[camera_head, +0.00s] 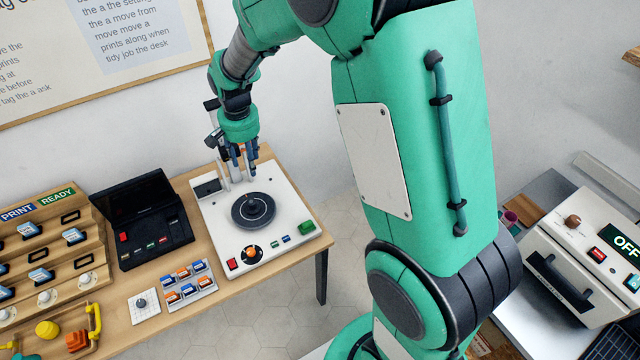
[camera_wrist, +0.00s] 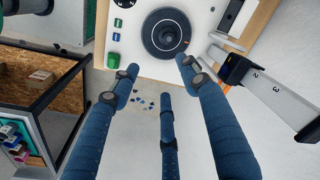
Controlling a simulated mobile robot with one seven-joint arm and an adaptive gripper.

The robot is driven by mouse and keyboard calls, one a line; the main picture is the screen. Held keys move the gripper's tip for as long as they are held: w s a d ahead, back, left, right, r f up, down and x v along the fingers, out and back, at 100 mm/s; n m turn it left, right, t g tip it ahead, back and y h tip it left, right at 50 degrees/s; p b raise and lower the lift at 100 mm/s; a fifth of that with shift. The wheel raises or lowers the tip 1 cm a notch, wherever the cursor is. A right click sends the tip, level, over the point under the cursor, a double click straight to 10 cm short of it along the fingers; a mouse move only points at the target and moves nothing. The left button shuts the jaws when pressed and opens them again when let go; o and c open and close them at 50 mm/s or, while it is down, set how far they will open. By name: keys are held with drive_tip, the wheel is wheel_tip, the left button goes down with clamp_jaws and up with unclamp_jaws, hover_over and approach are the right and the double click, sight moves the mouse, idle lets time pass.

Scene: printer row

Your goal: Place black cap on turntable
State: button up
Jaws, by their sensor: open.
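The turntable (camera_head: 241,219) is a dark round disc on the white panel of a machine on the desk. A small black piece, which looks like the black cap (camera_head: 253,203), sits near its middle. In the wrist view the turntable (camera_wrist: 150,44) is at the top, with a smaller dark round piece (camera_wrist: 166,35) on it, a little right of its centre. My gripper (camera_head: 240,177) hangs above the back part of the panel, behind the disc. In the wrist view my gripper (camera_wrist: 161,78) has its blue fingers spread, with nothing between them.
The white panel (camera_head: 290,205) also carries a red button, an orange knob and green buttons. A black open case (camera_head: 150,225), a tray of switches (camera_head: 187,284) and a stepped rack (camera_head: 60,255) lie left.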

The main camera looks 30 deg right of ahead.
drive_tip(key=s+d+r+n+t, duration=0.1)
drive_tip(key=s+d+r+n, duration=0.1)
drive_tip(key=s+r, duration=0.75)
drive_tip(key=s+r+n+t, duration=0.1)
drive_tip(key=s+r, duration=0.3)
drive_tip(key=s, duration=0.4)
drive_tip(key=s+d+r+n+t, duration=0.1)
drive_tip(key=s+r, duration=0.2)
drive_tip(key=s, duration=0.5)
drive_tip(key=s+d+r+n+t, duration=0.1)
drive_tip(key=s+r, duration=0.3)
drive_tip(key=s, duration=0.5)
drive_tip(key=shift+d+r+n+t, duration=0.25)
drive_tip(key=shift+r+n+t, duration=0.1)
drive_tip(key=shift+n, duration=0.15)
wheel_tip(320, 180, down, 12)
drive_tip(key=b, duration=1.2)
